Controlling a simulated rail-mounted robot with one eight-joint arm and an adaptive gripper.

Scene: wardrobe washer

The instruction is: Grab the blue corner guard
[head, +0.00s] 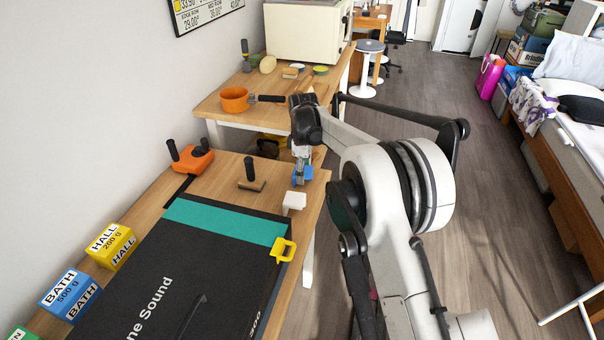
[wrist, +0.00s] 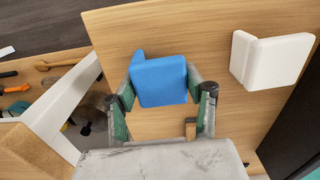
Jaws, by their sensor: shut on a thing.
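The blue corner guard (wrist: 160,81) is a small rounded L-shaped piece. In the wrist view it sits between the two fingers of my gripper (wrist: 162,97), which are closed on its sides. In the head view my gripper (head: 302,174) is over the near right part of the wooden table, with the blue guard (head: 308,173) at its fingertips. The wooden table top (wrist: 125,30) lies behind the guard in the wrist view. I cannot tell whether the guard still touches the table.
A white corner guard (head: 294,201) stands close by at the table edge; it also shows in the wrist view (wrist: 270,58). A dark-handled wooden tool (head: 251,177) and an orange pan (head: 235,100) are nearby.

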